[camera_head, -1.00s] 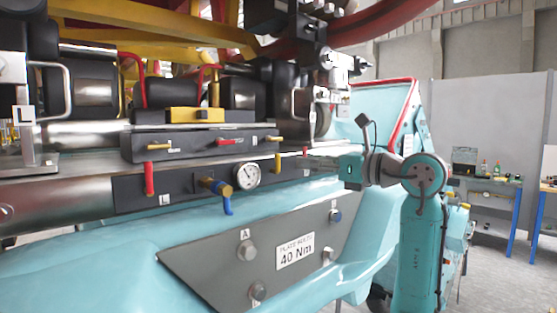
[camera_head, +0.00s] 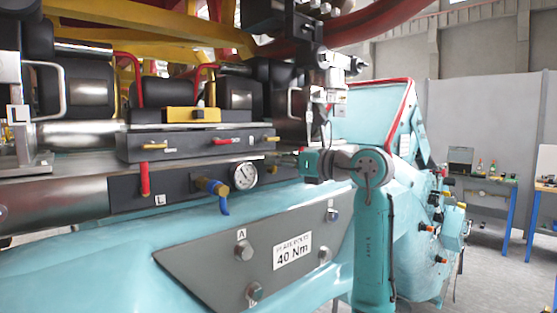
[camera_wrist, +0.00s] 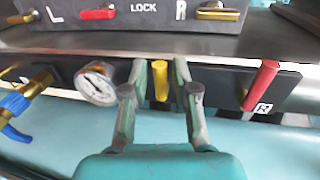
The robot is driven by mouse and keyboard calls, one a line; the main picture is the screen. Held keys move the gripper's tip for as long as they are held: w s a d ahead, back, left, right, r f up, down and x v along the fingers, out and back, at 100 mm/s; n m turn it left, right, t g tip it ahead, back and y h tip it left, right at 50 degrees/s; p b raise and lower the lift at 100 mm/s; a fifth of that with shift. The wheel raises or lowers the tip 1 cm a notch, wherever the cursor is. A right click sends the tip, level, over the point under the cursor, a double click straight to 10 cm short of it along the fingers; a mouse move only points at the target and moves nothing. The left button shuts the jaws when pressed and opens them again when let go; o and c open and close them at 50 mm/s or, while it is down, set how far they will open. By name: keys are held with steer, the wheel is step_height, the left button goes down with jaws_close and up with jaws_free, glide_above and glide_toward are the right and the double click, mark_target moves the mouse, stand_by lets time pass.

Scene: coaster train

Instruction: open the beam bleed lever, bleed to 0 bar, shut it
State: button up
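A short yellow lever (camera_wrist: 160,82) hangs down on the dark panel, right of a round pressure gauge (camera_wrist: 97,84). My gripper (camera_wrist: 161,66) is open, with one finger on each side of this lever. I cannot tell whether the fingers touch it. In the head view my gripper (camera_head: 290,161) reaches leftward to the panel and largely hides that lever. The gauge (camera_head: 243,175) also shows there; its reading is too small to tell. Left of it is a brass valve with a blue handle (camera_head: 222,205) pointing down. No visible label tells which one is the bleed lever.
A red lever (camera_wrist: 261,85) marked R stands right of my gripper; a red lever (camera_head: 145,178) marked L hangs at the panel's left. A LOCK panel (camera_wrist: 140,17) with small handles lies above. The teal beam and a grey 40 Nm plate (camera_head: 290,252) lie below.

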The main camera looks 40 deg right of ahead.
jaws_close()
steer(key=shift+d, duration=0.1)
steer(key=m, duration=0.3)
steer(key=d+m, duration=0.1)
steer(key=shift+f+m+t, duration=0.25)
steer(key=shift+m+t, duration=0.15)
steer(key=shift+d+f+m+t+h, duration=0.2)
steer(key=shift+d+m+t, duration=0.1)
steer(key=shift+m, duration=0.85)
steer(key=shift+d+f+m+t+h, duration=0.15)
steer(key=shift+d+m+t, duration=0.1)
steer(key=shift+m, duration=0.9)
steer(key=shift+o, duration=2.1)
jaws_free()
